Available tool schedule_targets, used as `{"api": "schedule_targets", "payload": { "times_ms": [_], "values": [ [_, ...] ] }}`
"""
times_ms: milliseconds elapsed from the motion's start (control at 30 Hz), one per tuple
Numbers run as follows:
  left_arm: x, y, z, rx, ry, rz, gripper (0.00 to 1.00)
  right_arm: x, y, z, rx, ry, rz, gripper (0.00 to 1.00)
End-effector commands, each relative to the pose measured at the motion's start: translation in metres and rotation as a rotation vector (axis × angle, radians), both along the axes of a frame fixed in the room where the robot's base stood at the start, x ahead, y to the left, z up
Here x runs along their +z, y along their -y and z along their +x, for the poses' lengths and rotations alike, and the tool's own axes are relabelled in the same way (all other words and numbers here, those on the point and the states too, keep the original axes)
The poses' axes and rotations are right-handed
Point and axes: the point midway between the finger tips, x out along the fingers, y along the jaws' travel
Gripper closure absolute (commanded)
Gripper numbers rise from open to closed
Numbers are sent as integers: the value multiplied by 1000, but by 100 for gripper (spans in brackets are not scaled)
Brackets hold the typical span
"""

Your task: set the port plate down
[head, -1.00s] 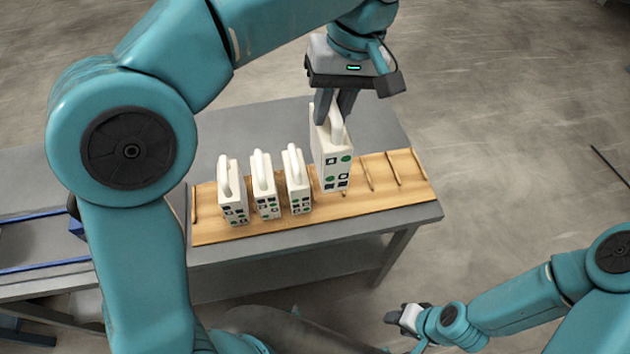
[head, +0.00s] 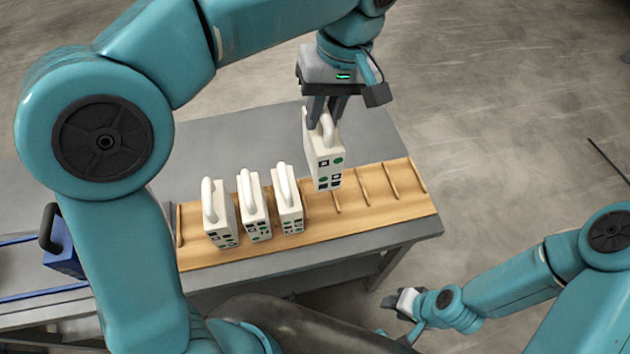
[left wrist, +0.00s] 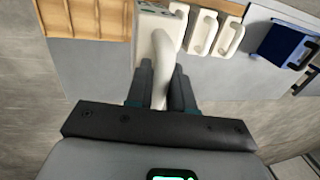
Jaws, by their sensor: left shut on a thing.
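The port plate (head: 324,158) is a white block with a looped handle and green and dark squares on its face. My left gripper (head: 325,112) is shut on its handle and holds it upright, over the wooden rack (head: 400,196) just right of the standing plates. Whether its bottom touches the rack I cannot tell. In the left wrist view the handle (left wrist: 165,60) is between the fingers (left wrist: 160,88). My right gripper (head: 400,303) is low at the right, away from the table; its jaws are too small to read.
Several similar white plates (head: 253,205) stand in the rack to the left. Empty slots with wooden dividers lie to the right. A blue block with a dark handle (head: 62,245) stands at the far left. The grey table top (head: 250,135) is clear behind the rack.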

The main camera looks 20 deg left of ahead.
Motion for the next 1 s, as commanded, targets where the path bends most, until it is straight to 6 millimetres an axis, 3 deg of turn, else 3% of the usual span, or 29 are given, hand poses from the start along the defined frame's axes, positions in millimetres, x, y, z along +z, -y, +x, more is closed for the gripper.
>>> {"api": "schedule_targets", "payload": {
  "times_ms": [33,200,400,567,800,1000],
  "values": [
    [-17,0,-1,0,-4,2,100,-4,0,0,0,0,0,57],
    [-66,0,-2,1,-5,3,100,-8,0,0,0,0,0,57],
    [-109,0,0,0,-1,0,100,-9,0,0,0,0,0,57],
    [-123,0,1,0,-1,1,100,-9,0,0,0,0,0,57],
    [-159,0,3,0,-2,1,100,-9,0,0,0,0,0,57],
    [-163,0,3,1,2,0,100,-9,0,0,0,0,0,57]
  ]
}}
